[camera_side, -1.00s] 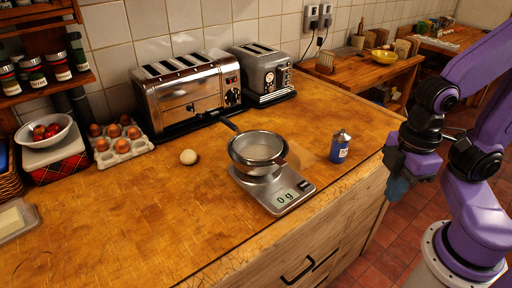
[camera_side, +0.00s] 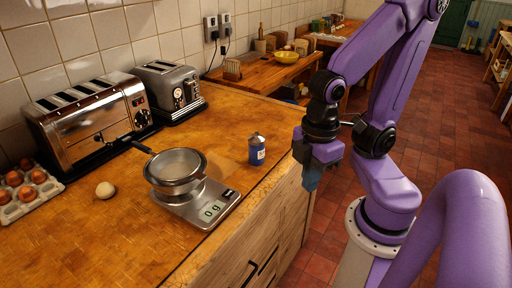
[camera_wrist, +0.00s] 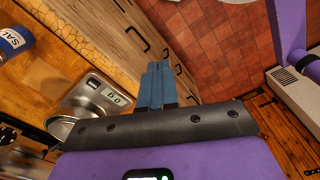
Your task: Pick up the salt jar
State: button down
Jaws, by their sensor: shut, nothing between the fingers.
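The salt jar (camera_side: 257,149) is a small blue jar with a metallic top. It stands upright on the wooden counter, near the front edge, to the right of the scale.
A kitchen scale (camera_side: 211,211) carries a sieve (camera_side: 176,167) left of the jar. Two toasters, a long one (camera_side: 90,125) and a smaller one (camera_side: 168,90), stand at the back. An egg (camera_side: 105,190) and egg tray (camera_side: 30,196) are at left. Counter behind the jar is clear.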

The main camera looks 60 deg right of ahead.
jog(key=shift+c, duration=1.2)
grip_release()
jog(key=shift+f, duration=0.1)
jog(key=n+t+h, duration=0.8)
jog(key=n+h, duration=0.2)
jog(key=h, duration=0.6)
send_near(258, 152)
jog(key=s+a, duration=0.2)
jog(key=s, duration=0.1)
jog(key=shift+r, duration=0.4)
jog(key=shift+w+f+n+t+y, duration=0.15)
jog(key=shift+w+f+n+t, duration=0.1)
jog(key=shift+n+t, duration=0.2)
jog(key=shift+w+f+n+t+y, duration=0.15)
jog(key=shift+f+n+t, duration=0.15)
jog(key=shift+n, duration=0.25)
jog(key=x, duration=1.1)
jog(key=shift+x, duration=3.15)
